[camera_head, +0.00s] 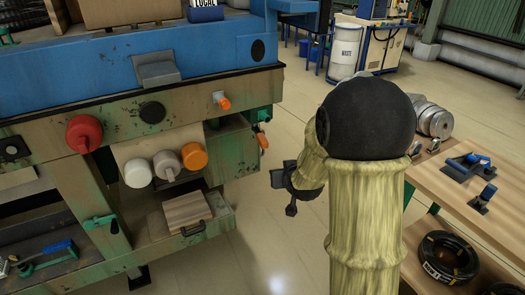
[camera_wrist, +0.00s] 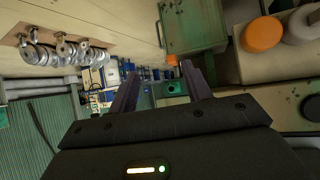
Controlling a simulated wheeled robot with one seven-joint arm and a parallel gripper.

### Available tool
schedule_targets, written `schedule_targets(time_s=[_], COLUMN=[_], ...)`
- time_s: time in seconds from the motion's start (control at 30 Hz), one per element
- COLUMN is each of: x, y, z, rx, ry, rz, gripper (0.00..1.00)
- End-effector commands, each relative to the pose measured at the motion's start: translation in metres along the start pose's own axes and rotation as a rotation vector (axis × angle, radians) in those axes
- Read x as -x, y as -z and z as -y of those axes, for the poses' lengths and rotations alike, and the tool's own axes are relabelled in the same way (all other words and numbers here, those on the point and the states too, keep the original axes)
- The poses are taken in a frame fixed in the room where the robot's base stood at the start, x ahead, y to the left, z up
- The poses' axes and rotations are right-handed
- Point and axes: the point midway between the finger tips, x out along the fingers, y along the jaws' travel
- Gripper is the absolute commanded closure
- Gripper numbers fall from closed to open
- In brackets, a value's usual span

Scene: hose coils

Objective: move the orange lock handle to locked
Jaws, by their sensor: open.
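An orange handle (camera_head: 262,140) sticks out from the right side of the green box under the blue bench. It shows small in the wrist view (camera_wrist: 172,60), near the tip of one finger. A second orange-tipped lever (camera_head: 223,103) with a silver base is on the bench's front edge; I cannot tell from looks alone which is the lock handle. My gripper (camera_head: 281,195) is open and empty, to the right of and below the green box. In the wrist view its two dark fingers (camera_wrist: 160,76) are apart with nothing between them, and no contact with the handle shows.
A green fitting (camera_head: 264,114) sits just above the handle. A red knob (camera_head: 84,133), white and grey knobs and an orange round knob (camera_head: 195,156) line the bench front. A wooden table (camera_head: 465,205) stands right. Open floor lies between bench and table.

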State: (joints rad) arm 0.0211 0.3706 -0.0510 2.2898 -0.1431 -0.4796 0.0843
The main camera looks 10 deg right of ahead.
Motion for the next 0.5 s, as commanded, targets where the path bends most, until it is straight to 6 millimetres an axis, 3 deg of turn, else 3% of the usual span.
schedule_targets(time_s=[0.03, 0.2, 0.33, 0.5], x=[-0.030, -0.089, -0.116, -0.126], y=[-0.008, 0.003, 0.008, 0.013], z=[-0.002, -0.004, -0.003, -0.002], rx=[0.003, 0.012, 0.018, 0.022], ry=[0.007, 0.048, 0.087, 0.117], rz=[-0.071, -0.330, -0.498, -0.606], gripper=[0.51, 0.51, 0.51, 0.51])
